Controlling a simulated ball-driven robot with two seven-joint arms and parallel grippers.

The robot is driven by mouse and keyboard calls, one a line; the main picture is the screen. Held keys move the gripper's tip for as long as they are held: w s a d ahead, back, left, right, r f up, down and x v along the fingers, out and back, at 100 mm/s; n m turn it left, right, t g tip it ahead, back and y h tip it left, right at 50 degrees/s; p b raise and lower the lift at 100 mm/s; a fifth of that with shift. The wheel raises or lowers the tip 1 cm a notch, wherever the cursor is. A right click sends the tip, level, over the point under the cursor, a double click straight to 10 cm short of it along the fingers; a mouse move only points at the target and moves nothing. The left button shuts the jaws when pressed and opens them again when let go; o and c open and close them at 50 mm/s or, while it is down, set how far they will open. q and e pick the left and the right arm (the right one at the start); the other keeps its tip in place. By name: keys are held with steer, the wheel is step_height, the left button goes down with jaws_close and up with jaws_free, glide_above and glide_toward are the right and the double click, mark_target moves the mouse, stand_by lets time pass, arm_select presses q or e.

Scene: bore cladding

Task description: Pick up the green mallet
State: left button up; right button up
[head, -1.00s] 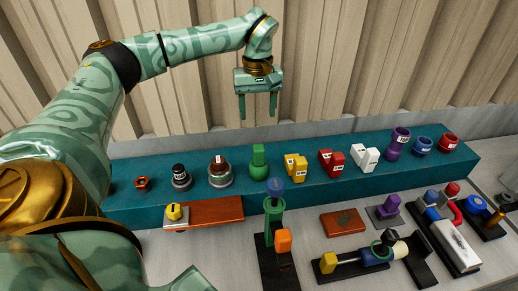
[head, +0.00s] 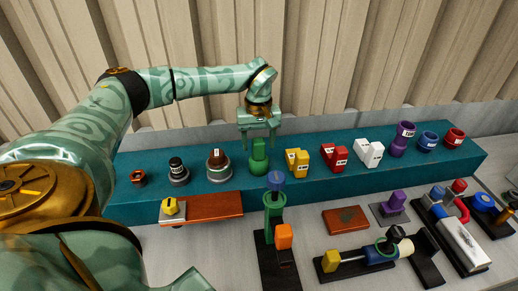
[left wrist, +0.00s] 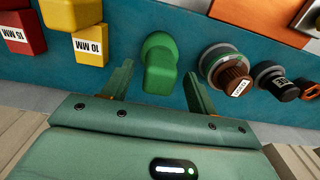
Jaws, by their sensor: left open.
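The green mallet (head: 259,158) stands on the teal shelf (head: 330,178), between a grey-and-brown knob piece and a yellow block. My left gripper (head: 258,138) is open and empty, pointing down at the mallet, with one finger on either side of its upper part in the head view. In the left wrist view the mallet (left wrist: 159,62) lies between and just beyond the open fingers (left wrist: 158,88); I cannot tell whether either finger touches it. My right gripper is not in view.
A yellow block (head: 297,162) stands close right of the mallet, a knob piece (head: 219,168) to its left. Red and white blocks and coloured rings follow along the shelf. A green clamp (head: 273,208) stands in front. The corrugated wall (head: 330,60) is behind.

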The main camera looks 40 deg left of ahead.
arm_select(q)
step_height(320, 180, down, 3)
steer(key=shift+r, duration=0.2)
jaws_close()
steer(key=shift+r, duration=0.1)
